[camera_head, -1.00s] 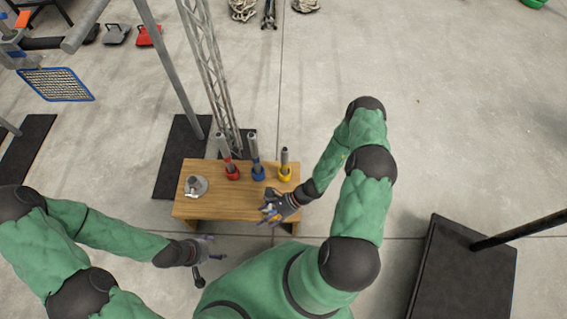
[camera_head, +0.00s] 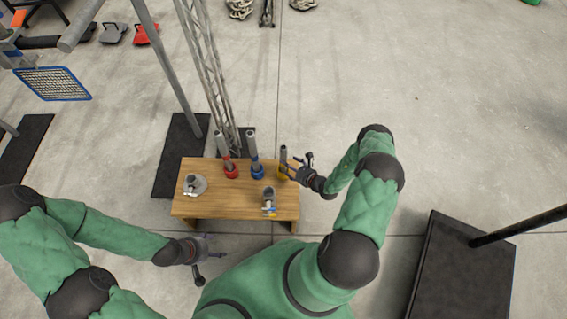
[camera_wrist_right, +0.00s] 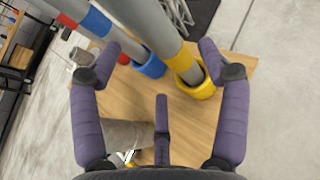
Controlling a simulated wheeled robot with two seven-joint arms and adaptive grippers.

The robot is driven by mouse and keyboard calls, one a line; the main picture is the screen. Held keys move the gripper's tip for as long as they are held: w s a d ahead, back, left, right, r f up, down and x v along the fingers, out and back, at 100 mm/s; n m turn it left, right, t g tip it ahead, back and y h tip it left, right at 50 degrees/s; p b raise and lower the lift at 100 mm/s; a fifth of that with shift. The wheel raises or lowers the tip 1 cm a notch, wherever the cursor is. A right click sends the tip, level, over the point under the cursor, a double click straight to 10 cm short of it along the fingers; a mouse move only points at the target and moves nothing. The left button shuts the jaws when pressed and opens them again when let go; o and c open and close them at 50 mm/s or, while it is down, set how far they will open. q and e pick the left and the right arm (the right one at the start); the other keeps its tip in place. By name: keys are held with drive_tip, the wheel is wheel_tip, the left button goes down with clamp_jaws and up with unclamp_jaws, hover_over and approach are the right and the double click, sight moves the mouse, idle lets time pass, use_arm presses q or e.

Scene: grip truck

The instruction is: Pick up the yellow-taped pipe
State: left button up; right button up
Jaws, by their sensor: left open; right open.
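The yellow-taped pipe (camera_head: 283,154) stands upright in a yellow ring holder at the right of a wooden table (camera_head: 225,206). In the right wrist view the grey pipe with its yellow band (camera_wrist_right: 168,48) shows large, its base in the yellow ring (camera_wrist_right: 197,88). My right gripper (camera_head: 303,166) is at the table's right side, beside this pipe. It is open, and its purple fingers (camera_wrist_right: 160,75) spread on either side of the pipe's lower part; contact cannot be told. My left gripper (camera_head: 207,247) is open and empty, below the table's front left corner.
A red-taped pipe (camera_head: 223,146) and a blue-taped pipe (camera_head: 253,146) stand left of the yellow one. Grey fittings stand at the table's left (camera_head: 193,185) and front right (camera_head: 269,197). A truss (camera_head: 207,70) rises behind. A dark platform (camera_head: 462,270) lies right.

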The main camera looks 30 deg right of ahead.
drive_tip(key=b+x, duration=0.2)
drive_tip(key=x, duration=0.3)
drive_tip(key=shift+w, duration=0.3)
drive_tip(key=c, duration=1.5)
